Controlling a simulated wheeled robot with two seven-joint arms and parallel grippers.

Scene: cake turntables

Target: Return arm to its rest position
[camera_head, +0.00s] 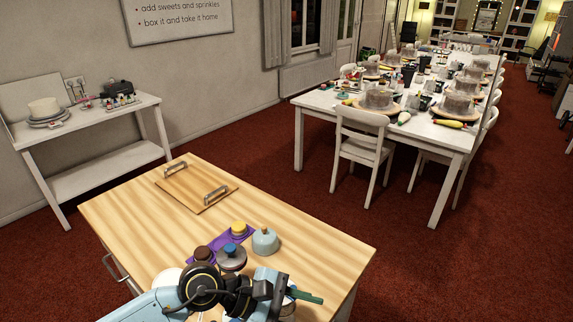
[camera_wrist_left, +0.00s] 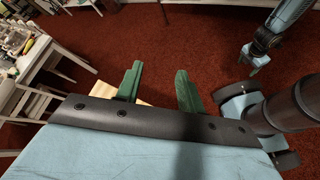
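My left arm comes in from the bottom left in the head view. Its gripper (camera_head: 305,296) is over the near right part of the wooden-topped table (camera_head: 140,215). In the left wrist view the two green fingers of the left gripper (camera_wrist_left: 157,82) stand apart with nothing between them; red carpet and a bit of pale wood show behind. Another arm, seemingly my right, shows at the top right of that view with a pale blue end part (camera_wrist_left: 256,58).
Close to the left gripper are a purple mat (camera_head: 214,256), a round blue-topped item (camera_head: 231,259), a yellow-topped item (camera_head: 239,228) and a pale blue knobbed item (camera_head: 265,241). A wooden tray (camera_head: 186,188) lies farther back. The table's left part is clear.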

